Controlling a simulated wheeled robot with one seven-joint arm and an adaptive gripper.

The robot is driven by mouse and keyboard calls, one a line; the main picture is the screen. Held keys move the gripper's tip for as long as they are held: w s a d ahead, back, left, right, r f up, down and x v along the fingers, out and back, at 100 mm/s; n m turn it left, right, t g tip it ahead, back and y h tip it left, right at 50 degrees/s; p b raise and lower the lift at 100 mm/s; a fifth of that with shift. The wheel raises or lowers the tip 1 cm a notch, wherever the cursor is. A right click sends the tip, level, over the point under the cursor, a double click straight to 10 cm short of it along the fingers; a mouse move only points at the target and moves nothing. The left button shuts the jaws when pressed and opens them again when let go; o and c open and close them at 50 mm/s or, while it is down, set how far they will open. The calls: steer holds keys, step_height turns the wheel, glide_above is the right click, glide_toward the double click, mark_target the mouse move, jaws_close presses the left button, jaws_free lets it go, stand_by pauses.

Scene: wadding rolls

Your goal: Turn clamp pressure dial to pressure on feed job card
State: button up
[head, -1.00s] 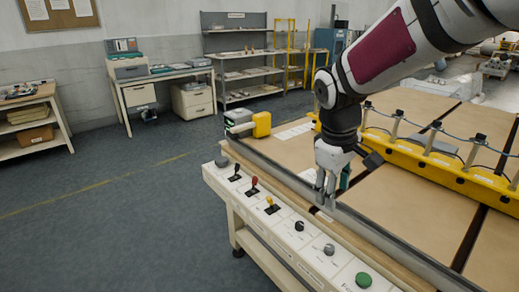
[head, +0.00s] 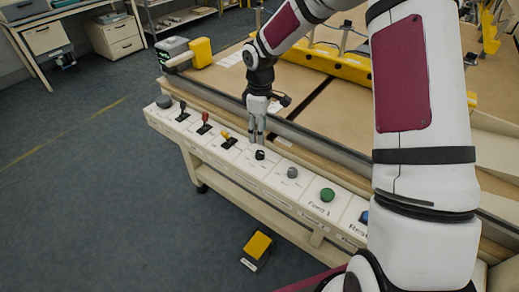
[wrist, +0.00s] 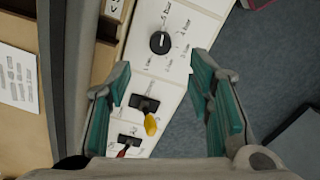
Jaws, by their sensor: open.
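The black dial (head: 260,155) sits on the long white control panel (head: 176,128). It shows closer in the wrist view (wrist: 159,43), ringed by small printed bar markings that are mostly too small to read. A pale line marks the knob. My gripper (head: 257,138) points down just above and behind the dial. In the wrist view its teal-padded fingers (wrist: 160,85) are apart and empty, with the dial beyond their tips, untouched. A printed sheet (wrist: 18,80) lies at the left of the wrist view; I cannot read it or tell whether it is the feed job card.
A yellow lever (head: 227,138) and a red lever (head: 205,119) stand left of the dial. A grey knob (head: 292,172) and a green button (head: 327,195) are to its right. A metal rail (head: 310,145) runs behind the panel. A yellow pedal (head: 258,246) is on the floor.

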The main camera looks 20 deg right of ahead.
mark_target(260, 153)
step_height(260, 153, down, 9)
steer(key=shift+f, duration=0.15)
stand_by(0.4)
jaws_close()
